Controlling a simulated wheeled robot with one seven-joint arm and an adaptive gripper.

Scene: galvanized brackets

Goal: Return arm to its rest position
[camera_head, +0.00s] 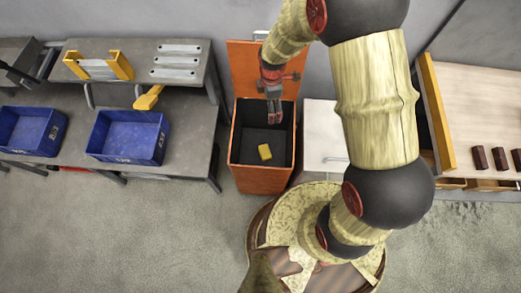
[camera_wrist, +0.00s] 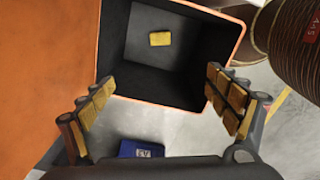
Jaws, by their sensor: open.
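My gripper (camera_head: 273,106) hangs above an orange bin with a dark inside, its rim (camera_head: 236,130) around the jaws in the head view. In the wrist view my gripper (camera_wrist: 160,110) is open and empty, its two padded fingers wide apart. A small yellow block (camera_head: 265,152) lies on the floor of the bin, well below and apart from the fingers. The block also shows in the wrist view (camera_wrist: 160,39). My arm reaches from the upper right over to the bin.
Two blue crates (camera_head: 161,153) (camera_head: 59,134) stand on a grey workbench (camera_head: 190,130) at left, with yellow-ended holders and metal brackets (camera_head: 179,48) behind. The bin's orange lid (camera_head: 250,60) stands open behind it. A white cabinet (camera_head: 322,140) and wooden table (camera_head: 480,100) are at right.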

